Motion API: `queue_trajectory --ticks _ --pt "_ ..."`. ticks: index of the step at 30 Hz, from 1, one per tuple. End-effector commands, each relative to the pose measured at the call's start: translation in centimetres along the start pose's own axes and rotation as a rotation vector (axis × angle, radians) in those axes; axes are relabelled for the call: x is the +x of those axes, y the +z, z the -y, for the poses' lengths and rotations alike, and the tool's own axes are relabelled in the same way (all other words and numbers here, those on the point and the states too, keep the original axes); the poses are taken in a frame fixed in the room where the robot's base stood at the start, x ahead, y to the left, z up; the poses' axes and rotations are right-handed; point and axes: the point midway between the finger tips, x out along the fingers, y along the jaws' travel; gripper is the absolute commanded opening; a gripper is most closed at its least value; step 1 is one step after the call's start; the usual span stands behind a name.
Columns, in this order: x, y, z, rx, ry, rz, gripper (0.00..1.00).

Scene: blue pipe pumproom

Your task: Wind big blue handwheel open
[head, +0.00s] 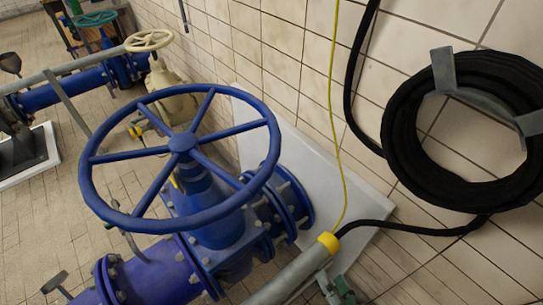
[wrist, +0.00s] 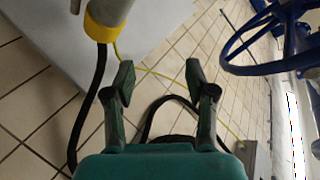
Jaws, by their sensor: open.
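The big blue handwheel (head: 182,142) sits on top of a blue valve (head: 215,225) in the head view, with a round rim, several spokes and a central hub. In the wrist view part of its rim (wrist: 240,68) shows at the upper right. My gripper (wrist: 160,82) shows in the wrist view with its two dark fingers apart and nothing between them. It is to the left of the rim there and does not touch it. A small green part at the bottom edge of the head view may be my gripper; I cannot tell.
A grey tube with a yellow collar (head: 328,243) and black cable lies right of the valve, and near my left finger (wrist: 103,25). A coiled black hose (head: 400,130) hangs on the tiled wall. A cream handwheel (head: 148,40) stands behind. A yellow cord hangs down the wall.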

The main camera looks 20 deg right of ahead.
Motion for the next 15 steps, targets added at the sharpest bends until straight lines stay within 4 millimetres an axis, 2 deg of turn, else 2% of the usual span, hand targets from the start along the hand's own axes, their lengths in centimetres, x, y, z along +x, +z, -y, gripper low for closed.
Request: queue_trajectory --ticks 1,6,12,15 --pt "1.6 -0.8 0.7 0.063 -0.019 0.001 0.56" --pt "5.5 -3.0 3.1 0.273 -0.094 0.048 0.56" --pt "9.1 -6.5 6.9 0.469 -0.209 0.134 0.56" --pt "10.3 -8.6 9.1 0.545 -0.274 0.189 0.56"
